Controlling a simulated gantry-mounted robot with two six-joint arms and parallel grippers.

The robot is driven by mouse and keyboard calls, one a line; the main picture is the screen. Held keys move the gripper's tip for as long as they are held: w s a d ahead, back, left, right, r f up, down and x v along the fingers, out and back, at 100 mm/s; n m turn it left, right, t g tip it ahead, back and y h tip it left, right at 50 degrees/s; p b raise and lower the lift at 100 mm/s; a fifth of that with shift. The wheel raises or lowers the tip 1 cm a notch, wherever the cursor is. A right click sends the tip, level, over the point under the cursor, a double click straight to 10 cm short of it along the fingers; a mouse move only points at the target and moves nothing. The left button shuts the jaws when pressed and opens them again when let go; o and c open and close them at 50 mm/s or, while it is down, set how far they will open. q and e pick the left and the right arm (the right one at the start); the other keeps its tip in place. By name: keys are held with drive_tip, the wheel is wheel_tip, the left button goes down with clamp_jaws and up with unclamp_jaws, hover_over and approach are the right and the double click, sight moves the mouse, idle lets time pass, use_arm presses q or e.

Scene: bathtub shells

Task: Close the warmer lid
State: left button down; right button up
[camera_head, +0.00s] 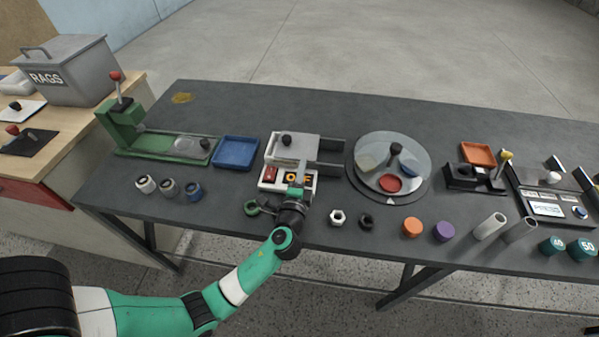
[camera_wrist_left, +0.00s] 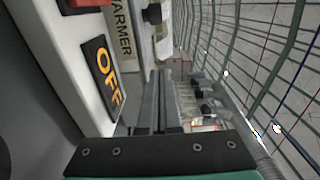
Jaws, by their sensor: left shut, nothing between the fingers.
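The warmer (camera_head: 268,150) is a white box near the middle of the table. Its light grey lid (camera_head: 305,150) with a black knob (camera_head: 287,140) lies flat on top, towards the back; I cannot tell whether a gap is left beside it. Two dark rails (camera_head: 331,144) stick out to its right. The front panel has a red part (camera_head: 270,174) and an orange OFF label (camera_wrist_left: 106,75). My left gripper (camera_head: 297,190) is shut and empty at the warmer's front edge, in front of the panel and away from the knob. My right gripper is out of view.
A blue tray (camera_head: 236,153) and a green lever press (camera_head: 125,130) stand left of the warmer. A round turntable (camera_head: 419,170) stands close on the right, past the rails. A green ring (camera_head: 251,208) and nuts (camera_head: 337,217) lie along the front edge. The table behind is clear.

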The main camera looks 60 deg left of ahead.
sight(293, 153)
use_arm(q)
drive_tip(key=b+x, duration=0.1)
drive_tip(key=x, duration=0.5)
drive_tip(key=shift+a, duration=0.1)
drive_tip(key=s+a, duration=0.2)
drive_tip(key=shift+s+a, duration=0.25)
drive_tip(key=shift+a, duration=0.15)
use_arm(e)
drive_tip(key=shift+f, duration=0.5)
